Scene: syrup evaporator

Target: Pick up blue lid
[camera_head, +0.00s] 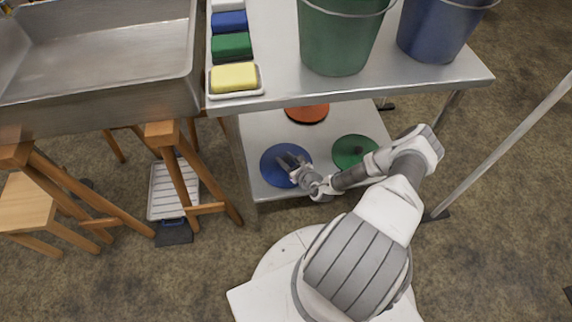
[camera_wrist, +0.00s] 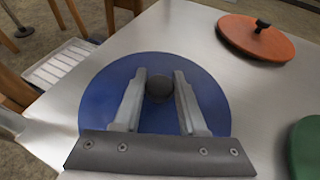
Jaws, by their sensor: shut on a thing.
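The blue lid (camera_head: 273,172) is on the lower shelf of the metal table, at its left front. It also shows in the wrist view (camera_wrist: 105,100) as a round blue disc with a dark round knob (camera_wrist: 159,87) at its middle. My gripper (camera_wrist: 160,84) is over the lid, with one finger on each side of the knob, shut on it. In the head view my gripper (camera_head: 291,163) reaches over the lid from the right. I cannot tell whether the lid is resting on the shelf or slightly lifted.
A green lid (camera_head: 352,150) lies right of the blue one and an orange lid (camera_head: 308,114) behind. The upper tabletop (camera_head: 280,92) overhangs the shelf and carries a green bucket (camera_head: 338,40), a blue bucket (camera_head: 432,30) and sponges. A wooden stand leg (camera_head: 183,170) is at the left.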

